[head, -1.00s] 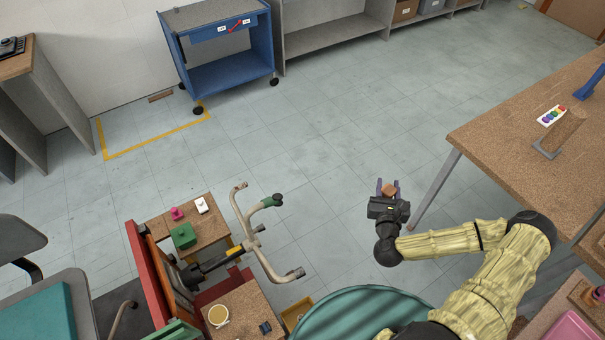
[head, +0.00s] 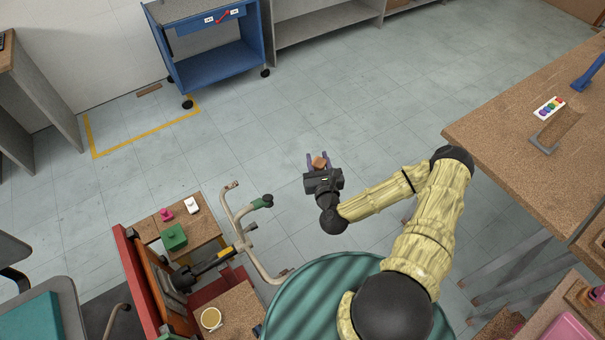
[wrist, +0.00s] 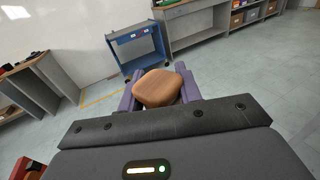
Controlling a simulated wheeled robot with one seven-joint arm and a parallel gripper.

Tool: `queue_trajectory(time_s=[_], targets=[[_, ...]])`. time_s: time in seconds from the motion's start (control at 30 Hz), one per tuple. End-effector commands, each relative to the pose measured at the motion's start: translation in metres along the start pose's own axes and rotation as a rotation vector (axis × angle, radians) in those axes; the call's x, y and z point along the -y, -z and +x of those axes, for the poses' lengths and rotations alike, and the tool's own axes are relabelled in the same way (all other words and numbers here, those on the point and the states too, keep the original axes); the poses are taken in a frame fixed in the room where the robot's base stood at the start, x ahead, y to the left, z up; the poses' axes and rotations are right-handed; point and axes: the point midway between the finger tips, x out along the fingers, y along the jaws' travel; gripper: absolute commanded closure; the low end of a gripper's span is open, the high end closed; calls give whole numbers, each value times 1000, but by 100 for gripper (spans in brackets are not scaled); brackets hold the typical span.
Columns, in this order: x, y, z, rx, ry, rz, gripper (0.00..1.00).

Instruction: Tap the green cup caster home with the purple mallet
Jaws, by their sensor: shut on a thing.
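My gripper (head: 319,158) is in mid-air over open floor, right of the chair base, with its purple fingers shut on a tan wooden piece (wrist: 158,88). This may be the mallet's handle end; no purple mallet head shows. The overturned chair's pale base (head: 236,215) has several legs spread out. The green cup caster (head: 262,201), with a dark end, sits on the leg nearest my gripper. It is left of and below my gripper in the head view, apart from it. I cannot tell how deep it sits.
A wooden stand beside the chair base carries a green block (head: 174,237), a pink piece (head: 166,214) and a white piece (head: 192,205). A blue cart (head: 218,62) stands behind. A brown worktable (head: 500,130) is at right. The floor between is clear.

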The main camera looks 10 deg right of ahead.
Motion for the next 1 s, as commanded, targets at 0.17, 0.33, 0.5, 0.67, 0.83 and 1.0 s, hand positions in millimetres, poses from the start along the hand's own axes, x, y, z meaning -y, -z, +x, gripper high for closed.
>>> queue_trajectory(time_s=[0.17,0.33,0.5,0.67,0.83,1.0], targets=[[-1,-1,0,2,-2,0,100],[-2,-1,0,2,-5,0,100],[-2,2,1,-1,-3,1,100],[4,23,10,-24,19,7,100],[23,72,28,-90,72,23,100],[52,128,46,-190,140,59,100]])
